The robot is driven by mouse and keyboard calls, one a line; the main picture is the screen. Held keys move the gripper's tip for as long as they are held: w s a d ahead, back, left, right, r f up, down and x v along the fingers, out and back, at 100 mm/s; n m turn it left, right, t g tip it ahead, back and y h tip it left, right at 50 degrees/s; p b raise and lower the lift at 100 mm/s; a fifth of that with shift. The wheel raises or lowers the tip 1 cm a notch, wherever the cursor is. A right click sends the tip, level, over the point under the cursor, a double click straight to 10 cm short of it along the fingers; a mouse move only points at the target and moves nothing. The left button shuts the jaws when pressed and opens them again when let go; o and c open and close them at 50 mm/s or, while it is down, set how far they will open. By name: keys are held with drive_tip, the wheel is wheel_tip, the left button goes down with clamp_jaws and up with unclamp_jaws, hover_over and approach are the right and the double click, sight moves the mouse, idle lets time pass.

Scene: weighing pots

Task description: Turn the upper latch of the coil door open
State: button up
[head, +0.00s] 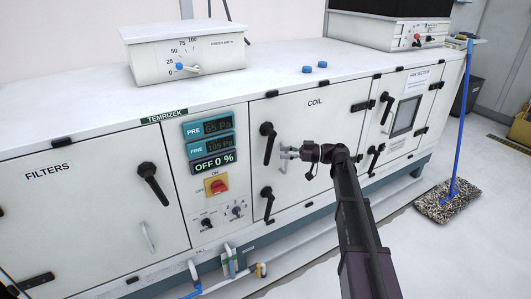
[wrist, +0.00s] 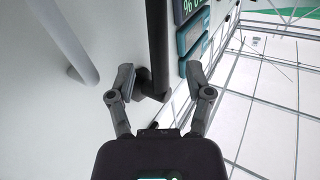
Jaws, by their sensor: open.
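The coil door (head: 318,120) is the white panel marked COIL in the head view, and it sits flush in the cabinet front. Its upper latch (head: 268,145) is a black lever at the door's left edge, hanging nearly straight down. My gripper (head: 286,152) is just right of this latch, open and empty. In the wrist view the black lever (wrist: 157,45) lies ahead, in line with the gap between the two open fingers of my gripper (wrist: 161,78). I see no contact with it. The lower latch (head: 267,203) also hangs down below.
A pale grab handle is partly hidden behind my gripper; in the wrist view a grey bar (wrist: 68,40) runs beside the lever. Left of the door are displays (head: 212,145) and a red switch (head: 216,186). Two blue caps (head: 322,65) lie on top. A mop (head: 452,195) stands at right.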

sight(267, 152)
drive_tip(key=shift+a, duration=2.95)
clamp_jaws()
drive_tip(key=shift+s+a, duration=0.1)
drive_tip(key=shift+a, duration=0.3)
drive_tip(key=shift+d, duration=0.25)
